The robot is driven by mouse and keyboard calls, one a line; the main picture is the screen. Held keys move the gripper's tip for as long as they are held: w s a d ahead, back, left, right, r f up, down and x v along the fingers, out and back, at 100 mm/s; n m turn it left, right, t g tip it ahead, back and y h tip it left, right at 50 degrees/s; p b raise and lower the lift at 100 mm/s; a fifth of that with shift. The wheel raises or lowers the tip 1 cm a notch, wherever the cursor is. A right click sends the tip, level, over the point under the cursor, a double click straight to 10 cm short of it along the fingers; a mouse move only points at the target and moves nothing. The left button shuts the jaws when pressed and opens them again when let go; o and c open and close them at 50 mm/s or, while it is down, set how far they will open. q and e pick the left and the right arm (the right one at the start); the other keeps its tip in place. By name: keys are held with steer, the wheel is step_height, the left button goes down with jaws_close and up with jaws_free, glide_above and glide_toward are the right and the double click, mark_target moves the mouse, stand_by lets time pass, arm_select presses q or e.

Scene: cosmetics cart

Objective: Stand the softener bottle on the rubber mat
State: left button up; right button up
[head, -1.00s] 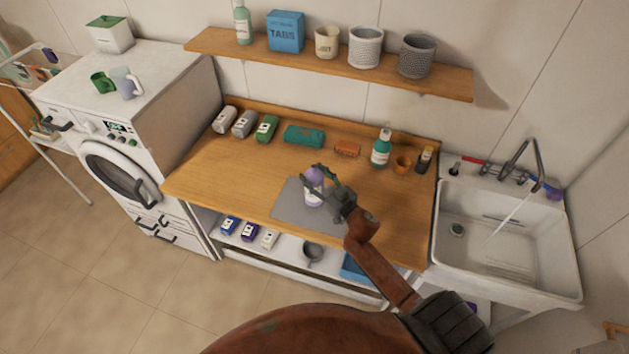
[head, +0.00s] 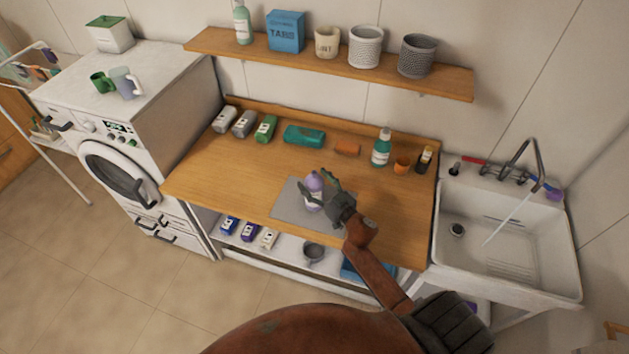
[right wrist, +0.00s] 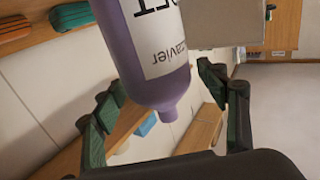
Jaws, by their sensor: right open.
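The purple softener bottle (head: 314,186) with a white label stands upright on the grey rubber mat (head: 289,208) near the front edge of the wooden counter. My right gripper (head: 315,183) is open, with its green-padded fingers on either side of the bottle. In the right wrist view the bottle (right wrist: 153,45) shows upside down, between the spread fingers (right wrist: 165,105), with visible gaps on both sides. Its cap points towards the palm side of that picture. My left gripper is not in view.
On the counter (head: 215,180) behind stand a teal bottle (head: 381,148), an orange cup (head: 402,165) and a dark bottle (head: 424,158). A teal pack (head: 304,136) and an orange item (head: 347,149) lie at the back. The sink (head: 500,235) is right.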

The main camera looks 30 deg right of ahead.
steer(key=shift+r, duration=0.15)
steer(key=s+d+b, duration=0.1)
steer(key=s, duration=1.1)
steer(key=shift+d, duration=0.2)
